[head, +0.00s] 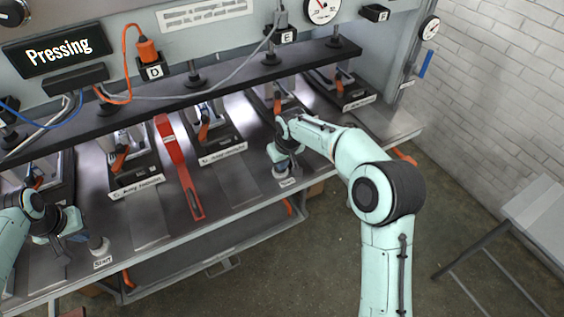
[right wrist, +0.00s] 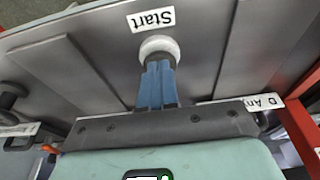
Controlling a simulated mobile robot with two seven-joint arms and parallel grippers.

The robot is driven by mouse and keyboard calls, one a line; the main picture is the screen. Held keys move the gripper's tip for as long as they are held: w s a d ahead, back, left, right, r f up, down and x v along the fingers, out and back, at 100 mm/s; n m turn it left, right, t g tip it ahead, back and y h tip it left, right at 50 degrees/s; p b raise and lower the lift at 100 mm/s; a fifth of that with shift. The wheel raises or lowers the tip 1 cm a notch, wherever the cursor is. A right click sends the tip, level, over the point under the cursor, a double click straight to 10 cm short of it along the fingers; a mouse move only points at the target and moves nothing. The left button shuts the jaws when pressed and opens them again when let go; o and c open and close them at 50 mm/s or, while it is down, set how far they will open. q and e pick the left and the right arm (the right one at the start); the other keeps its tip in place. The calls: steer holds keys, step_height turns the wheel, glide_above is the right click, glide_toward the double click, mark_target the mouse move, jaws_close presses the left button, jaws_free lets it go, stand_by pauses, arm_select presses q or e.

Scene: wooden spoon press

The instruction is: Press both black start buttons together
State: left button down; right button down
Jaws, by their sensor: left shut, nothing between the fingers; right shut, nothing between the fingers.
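The left start button (head: 98,246) sits in a pale round collar near the bench's front edge, above a "Start" label. My left gripper (head: 80,236) is just left of it, fingers shut and low; whether they touch the button is unclear. The right start button's pale collar (head: 280,171) is further right along the same edge. My right gripper (head: 291,166) is over it. In the right wrist view the shut blue fingers (right wrist: 158,84) line up with the pale round collar (right wrist: 159,47) and overlap its edge. I see no black cap there; the fingers may hide it.
A display (head: 58,50) reads "Pressing". The metal bench (head: 238,187) carries several black press fixtures with orange handles, under a dark crossbar (head: 190,92). A red bar (head: 178,165) lies between the two buttons. A grey table (head: 540,215) stands at the right.

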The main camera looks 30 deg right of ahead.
arm_select(q)
steer(key=shift+r, duration=0.25)
arm_select(e)
steer(key=shift+s+f, duration=0.1)
steer(key=shift+w+v, duration=0.2)
steer(key=shift+v, duration=0.65)
steer(key=shift+w+v, duration=0.2)
steer(key=shift+v, duration=0.65)
steer(key=shift+w+v, duration=0.2)
steer(key=shift+v, duration=0.65)
steer(key=shift+w, duration=0.1)
arm_select(q)
steer(key=shift+f, duration=0.1)
